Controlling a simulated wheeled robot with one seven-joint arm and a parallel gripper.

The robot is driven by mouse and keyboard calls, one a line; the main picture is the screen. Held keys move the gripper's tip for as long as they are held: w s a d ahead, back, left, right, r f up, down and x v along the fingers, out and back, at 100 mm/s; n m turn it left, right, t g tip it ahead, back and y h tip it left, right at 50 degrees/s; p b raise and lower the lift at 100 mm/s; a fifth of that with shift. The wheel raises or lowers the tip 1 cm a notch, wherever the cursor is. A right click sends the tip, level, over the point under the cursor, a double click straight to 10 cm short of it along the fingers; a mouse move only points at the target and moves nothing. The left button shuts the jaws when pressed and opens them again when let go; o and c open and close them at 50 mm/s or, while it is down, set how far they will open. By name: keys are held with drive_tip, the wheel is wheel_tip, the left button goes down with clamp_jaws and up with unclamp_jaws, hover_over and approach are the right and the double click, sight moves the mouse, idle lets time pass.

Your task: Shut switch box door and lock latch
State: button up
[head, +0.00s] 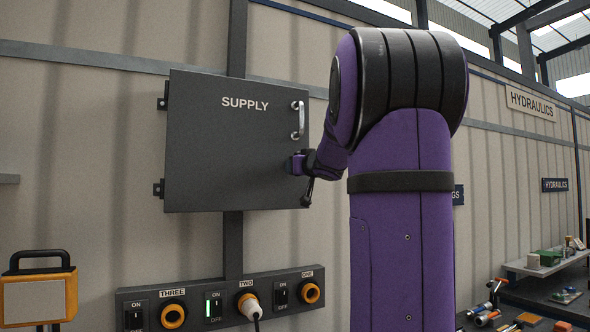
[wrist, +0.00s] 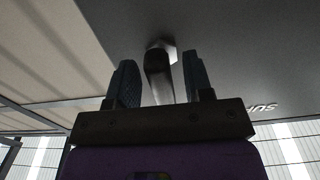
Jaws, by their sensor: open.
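The grey switch box door (head: 225,140), marked SUPPLY, has its hinges on the left and looks shut or nearly so; a small gap would not show. A bright bar handle (head: 298,120) is at its upper right. My gripper (head: 297,164) is at the door's right edge, below that handle. In the wrist view, my open gripper (wrist: 158,65) has a dark latch lever (wrist: 158,80) between its fingers, reaching out from a shiny base on the door (wrist: 230,40). I cannot tell whether the fingers touch it.
Below the box is a socket panel (head: 222,298) with switches and orange-ringed sockets; a plug with a cable sits in socket TWO (head: 249,304). An orange case (head: 38,292) stands at lower left. A bench with tools (head: 500,318) is at lower right.

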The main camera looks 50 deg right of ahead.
drive_tip(key=shift+x, duration=1.05)
clamp_jaws()
